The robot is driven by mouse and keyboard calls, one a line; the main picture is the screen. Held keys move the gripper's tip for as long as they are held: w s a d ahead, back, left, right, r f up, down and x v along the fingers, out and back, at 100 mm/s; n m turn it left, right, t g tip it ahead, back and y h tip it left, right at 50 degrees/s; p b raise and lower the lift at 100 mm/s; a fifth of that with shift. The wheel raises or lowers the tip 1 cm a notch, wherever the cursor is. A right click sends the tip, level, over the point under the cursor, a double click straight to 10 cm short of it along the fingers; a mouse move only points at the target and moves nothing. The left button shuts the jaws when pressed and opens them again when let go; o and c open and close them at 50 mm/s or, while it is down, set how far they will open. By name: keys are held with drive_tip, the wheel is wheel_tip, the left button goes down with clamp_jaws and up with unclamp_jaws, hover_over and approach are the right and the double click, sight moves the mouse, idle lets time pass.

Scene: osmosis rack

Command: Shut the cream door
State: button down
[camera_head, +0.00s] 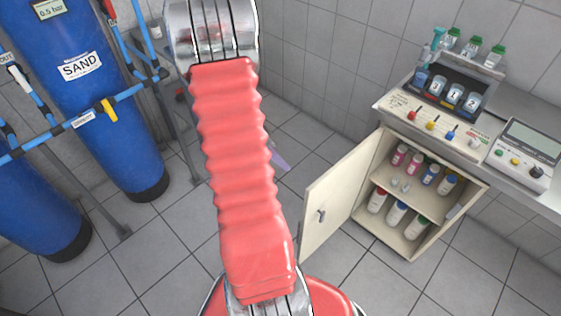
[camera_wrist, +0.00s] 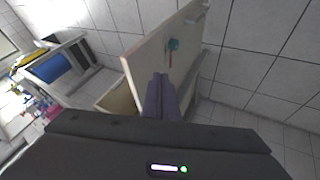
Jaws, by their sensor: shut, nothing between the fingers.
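The cream door (camera_head: 340,190) stands wide open on the left side of a low cream cabinet (camera_head: 408,246), with a small dark handle (camera_head: 320,215) on its visible face. In the wrist view the door (camera_wrist: 150,48) stands in front of my gripper (camera_wrist: 161,78), whose purple fingers are closed together and empty. The fingertips overlap the door's lower part there; I cannot tell whether they touch it. In the head view only a lilac bit of my gripper (camera_head: 279,157) shows beside my red arm, left of the door and apart from it in the picture.
Bottles stand on two shelves inside the cabinet. Above it are a control panel (camera_head: 430,122) with vials and a grey meter (camera_head: 522,155) on a counter. Blue tanks (camera_head: 85,95) and pipes stand at left. Tiled floor (camera_head: 345,255) is clear before the door.

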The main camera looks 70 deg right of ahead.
drive_tip(key=s+f, duration=0.5)
drive_tip(key=s, duration=0.2)
drive_tip(key=shift+s+a+f, duration=0.3)
drive_tip(key=shift+s+a, duration=0.05)
drive_tip(key=shift+a, duration=0.1)
drive_tip(key=shift+s+a, duration=0.1)
drive_tip(key=shift+s, duration=0.05)
